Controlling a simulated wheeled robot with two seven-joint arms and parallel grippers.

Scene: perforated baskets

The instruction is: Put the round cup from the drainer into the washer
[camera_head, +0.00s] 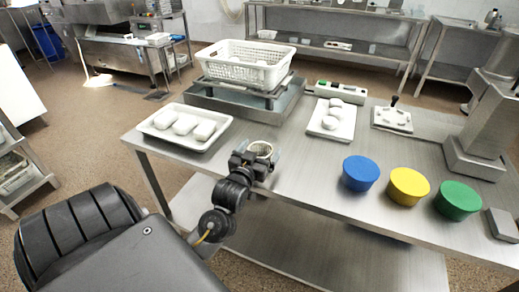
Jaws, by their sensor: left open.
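A small round cup (260,147), pale with a dark rim, is at the front edge of the steel table. My left gripper (251,161) is open right at the cup, its jaws by the cup's near side. I cannot tell whether they touch it. A white perforated basket (243,72) sits on a raised support over a shallow steel tray (222,101) behind the cup. I cannot tell for sure which of these is the drainer or the washer. My right gripper is not in view.
A white tray (150,128) with white blocks stands at the left. A small tray (345,130) holds round white pieces. Blue (360,173), yellow (408,187) and green (458,200) round pieces line the right front. The table (295,170) is bare right of the cup.

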